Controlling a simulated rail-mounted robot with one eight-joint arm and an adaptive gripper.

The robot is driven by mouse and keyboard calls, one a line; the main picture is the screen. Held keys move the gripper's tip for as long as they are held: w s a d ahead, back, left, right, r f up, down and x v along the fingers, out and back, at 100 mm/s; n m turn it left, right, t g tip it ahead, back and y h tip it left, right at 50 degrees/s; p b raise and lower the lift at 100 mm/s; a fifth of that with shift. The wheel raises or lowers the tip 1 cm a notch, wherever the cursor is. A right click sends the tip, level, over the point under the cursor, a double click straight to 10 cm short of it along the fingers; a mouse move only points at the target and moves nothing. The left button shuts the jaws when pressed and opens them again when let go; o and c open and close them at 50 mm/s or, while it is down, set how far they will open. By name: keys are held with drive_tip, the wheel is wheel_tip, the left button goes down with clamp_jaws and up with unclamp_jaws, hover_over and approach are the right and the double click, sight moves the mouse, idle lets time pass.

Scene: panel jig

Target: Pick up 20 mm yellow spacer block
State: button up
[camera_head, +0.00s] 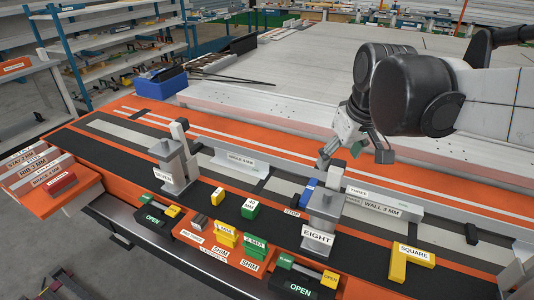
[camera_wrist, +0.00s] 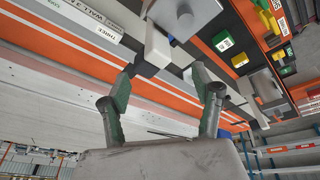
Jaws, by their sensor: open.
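No block can be read as 20 mm. A small yellow block with a brownish face (camera_head: 217,197) stands on the dark strip between the SEVEN and EIGHT posts. A yellow stepped block (camera_head: 226,236) sits in the front shim tray, and a larger yellow L-shaped piece marked SQUARE (camera_head: 410,264) lies at right. My gripper (camera_head: 354,157) is above the back rail, behind the EIGHT post, apart from these pieces. In the wrist view my gripper (camera_wrist: 161,73) is open with nothing between its fingers; yellow pieces (camera_wrist: 268,24) show at upper right, beyond the fingers.
The SEVEN post (camera_head: 176,172) and EIGHT post (camera_head: 320,222) rise from the bench. Green blocks (camera_head: 250,209) and a blue piece (camera_head: 307,190) stand nearby. Clamps marked OPEN (camera_head: 300,289) line the front edge. A white panel table (camera_head: 300,60) lies behind.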

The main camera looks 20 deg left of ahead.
drive_tip(key=w+a+f+n+g, duration=0.1)
drive_tip(key=a+f+n, duration=0.1)
drive_tip(key=a, duration=0.7)
drive_tip(key=w+a+f+n+g, duration=0.1)
drive_tip(key=a+f+n, duration=0.1)
drive_tip(key=a, duration=0.7)
drive_tip(key=n+g+p, duration=0.1)
drive_tip(key=n+p, duration=0.1)
drive_tip(key=n, duration=0.2)
hover_over(218, 192)
drive_tip(key=s, duration=0.1)
wheel_tip(218, 192, down, 8)
drive_tip(key=r, duration=0.1)
drive_tip(key=shift+h, duration=0.4)
wheel_tip(218, 192, down, 9)
drive_tip(key=shift+w+r+b, duration=0.1)
drive_tip(key=shift+r+b, duration=0.1)
drive_tip(key=shift+b, duration=0.35)
drive_tip(key=shift+w+a+f, duration=0.1)
drive_tip(key=shift+w+f, duration=0.1)
drive_tip(key=shift+f, duration=1.2)
drive_tip(key=shift+w+f, duration=0.15)
drive_tip(key=shift+f, duration=1.2)
drive_tip(key=shift+c, duration=0.4)
drive_tip(key=c, duration=1.1)
